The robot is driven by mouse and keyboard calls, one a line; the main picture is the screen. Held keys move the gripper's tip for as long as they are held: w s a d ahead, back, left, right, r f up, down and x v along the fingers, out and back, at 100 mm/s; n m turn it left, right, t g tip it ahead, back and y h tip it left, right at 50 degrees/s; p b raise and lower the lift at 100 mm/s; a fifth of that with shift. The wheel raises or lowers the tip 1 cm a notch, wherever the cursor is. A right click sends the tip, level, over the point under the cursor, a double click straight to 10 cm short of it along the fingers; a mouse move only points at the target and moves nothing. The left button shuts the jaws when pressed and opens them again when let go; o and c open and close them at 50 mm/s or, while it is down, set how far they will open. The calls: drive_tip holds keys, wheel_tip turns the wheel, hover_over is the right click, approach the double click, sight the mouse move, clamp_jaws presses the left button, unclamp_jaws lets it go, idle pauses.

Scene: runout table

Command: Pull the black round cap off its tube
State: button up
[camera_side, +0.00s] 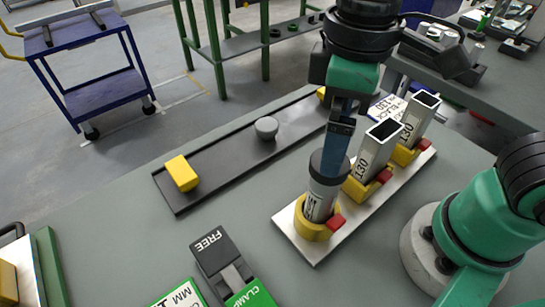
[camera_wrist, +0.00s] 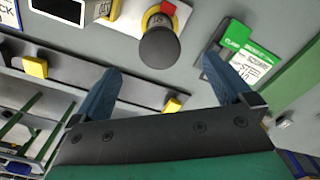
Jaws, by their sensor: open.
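The black round cap (camera_side: 322,165) sits on top of a grey round tube (camera_side: 320,200), which stands upright in a yellow holder (camera_side: 312,229) at the near end of a light base plate. In the wrist view the dark cap (camera_wrist: 159,48) lies just beyond and between my two spread blue fingers. My gripper (camera_side: 337,160) is open and points down at the cap in the side view. One finger overlaps the cap there, and I cannot tell whether it touches. The wrist view shows my gripper (camera_wrist: 163,68) with gaps on both sides of the cap.
Two square tubes (camera_side: 378,150) (camera_side: 419,118) stand close behind in yellow holders. A dark rail (camera_side: 225,148) with yellow end blocks (camera_side: 181,173) and a grey knob (camera_side: 266,127) runs to the left. A clamp block marked FREE (camera_side: 215,250) lies in front.

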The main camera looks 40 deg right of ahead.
drive_tip(key=shift+f, duration=3)
clamp_jaws()
drive_tip(key=shift+r, duration=2.55)
